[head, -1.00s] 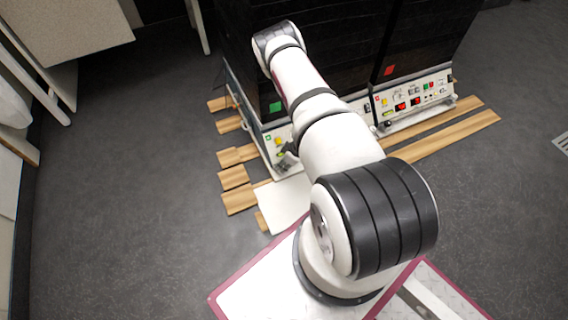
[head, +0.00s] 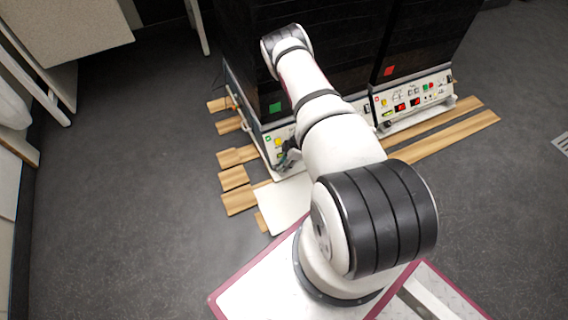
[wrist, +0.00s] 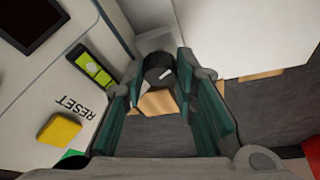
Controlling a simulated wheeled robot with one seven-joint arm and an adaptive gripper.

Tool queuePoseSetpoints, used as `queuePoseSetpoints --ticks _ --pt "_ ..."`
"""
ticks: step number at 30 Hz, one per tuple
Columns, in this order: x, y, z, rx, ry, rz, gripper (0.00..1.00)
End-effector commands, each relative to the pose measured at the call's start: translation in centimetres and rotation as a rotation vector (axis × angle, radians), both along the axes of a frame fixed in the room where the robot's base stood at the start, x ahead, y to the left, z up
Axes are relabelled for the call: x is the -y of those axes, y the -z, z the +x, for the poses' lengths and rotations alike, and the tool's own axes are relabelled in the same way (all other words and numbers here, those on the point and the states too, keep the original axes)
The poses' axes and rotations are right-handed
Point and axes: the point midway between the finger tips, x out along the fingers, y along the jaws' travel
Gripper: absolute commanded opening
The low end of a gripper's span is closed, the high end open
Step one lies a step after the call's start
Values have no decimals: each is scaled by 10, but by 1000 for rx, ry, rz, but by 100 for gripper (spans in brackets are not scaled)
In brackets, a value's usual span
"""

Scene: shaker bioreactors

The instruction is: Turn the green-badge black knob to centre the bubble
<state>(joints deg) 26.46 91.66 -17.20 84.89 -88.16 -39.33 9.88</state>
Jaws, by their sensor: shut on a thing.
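The black knob (wrist: 160,71) with a white mark sits between the fingers of my gripper (wrist: 161,68) in the wrist view. My gripper is shut on it, with one teal-padded finger on each side. A yellow-green level vial (wrist: 92,68) with dark lines lies left of the knob on the white panel; I cannot make out the bubble's exact place. In the head view, the green badge (head: 275,107) is on the front of the left black machine (head: 247,75). My gripper (head: 283,160) is low at that machine's corner, and the knob is not clear there.
A yellow button (wrist: 59,131) beside the RESET label and a dark screen (wrist: 32,22) are on the panel. A second machine with a red badge (head: 389,70) stands to the right. Wooden slats (head: 238,200) lie under the machines. Open grey floor (head: 120,200) is at left.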

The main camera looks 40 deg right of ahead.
Motion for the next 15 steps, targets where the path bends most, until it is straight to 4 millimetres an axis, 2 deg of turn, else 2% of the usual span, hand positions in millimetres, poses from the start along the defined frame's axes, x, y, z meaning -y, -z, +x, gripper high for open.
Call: queuePoseSetpoints --ticks 12,13,14,15 --pt "1 1 -1 -1 -6 -3 0" --pt "1 1 -1 -1 -6 -3 30" --pt "1 1 -1 -1 -6 -3 34" --pt "1 1 -1 -1 -6 -3 34"
